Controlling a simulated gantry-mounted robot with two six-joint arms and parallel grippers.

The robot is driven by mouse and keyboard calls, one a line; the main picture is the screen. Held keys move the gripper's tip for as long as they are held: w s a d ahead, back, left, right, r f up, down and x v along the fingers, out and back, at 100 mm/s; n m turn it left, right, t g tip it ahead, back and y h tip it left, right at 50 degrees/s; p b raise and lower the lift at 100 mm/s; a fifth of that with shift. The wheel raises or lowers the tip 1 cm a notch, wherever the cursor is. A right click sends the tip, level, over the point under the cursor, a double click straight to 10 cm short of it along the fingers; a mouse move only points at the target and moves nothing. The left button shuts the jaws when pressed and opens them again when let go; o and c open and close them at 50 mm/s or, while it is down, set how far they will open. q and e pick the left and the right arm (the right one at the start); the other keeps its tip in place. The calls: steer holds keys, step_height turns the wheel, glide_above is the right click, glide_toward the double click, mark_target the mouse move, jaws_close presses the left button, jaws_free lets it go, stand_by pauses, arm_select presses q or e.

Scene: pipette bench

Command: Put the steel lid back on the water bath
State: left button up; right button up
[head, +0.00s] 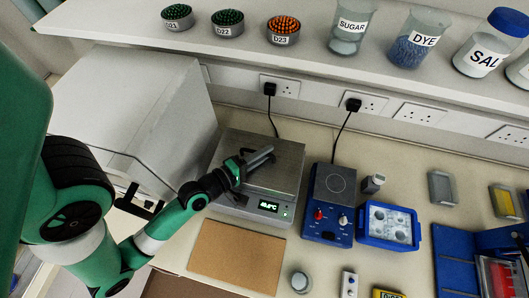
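The water bath (228,207) stands on the bench left of centre, with a lit green display on its front. A flat steel surface that looks like the lid (284,178) covers its top, and no open water shows. I cannot tell whether it is fully seated. My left gripper (262,157) reaches in from the left over the middle of this surface, its fingers pointing right. The fingers hide whatever lies directly beneath them, so a lid knob or handle cannot be made out. Whether they are apart or closed on something is unclear. My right gripper is not in view.
A brown mat (237,256) lies bare in front of the bath. A blue hotplate (326,222) stands close on its right, then a blue tray (365,240). A white cabinet (165,125) is at left. A shelf (300,62) with jars overhangs the back.

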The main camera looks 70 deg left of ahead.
arm_select(q)
steer(key=o, duration=0.3)
steer(key=shift+r, duration=0.15)
steer(key=shift+r+p, duration=0.35)
steer(key=b+v, duration=0.1)
steer(key=v, duration=0.1)
steer(key=b+v, duration=0.1)
steer(key=v, duration=0.1)
steer(key=f+b+v, duration=0.1)
steer(key=v, duration=0.1)
steer(key=shift+s+a+r, duration=0.1)
steer(key=shift+s+a, duration=0.05)
steer(key=shift+s+d+r+b, duration=0.4)
steer(key=shift+s+b, duration=0.1)
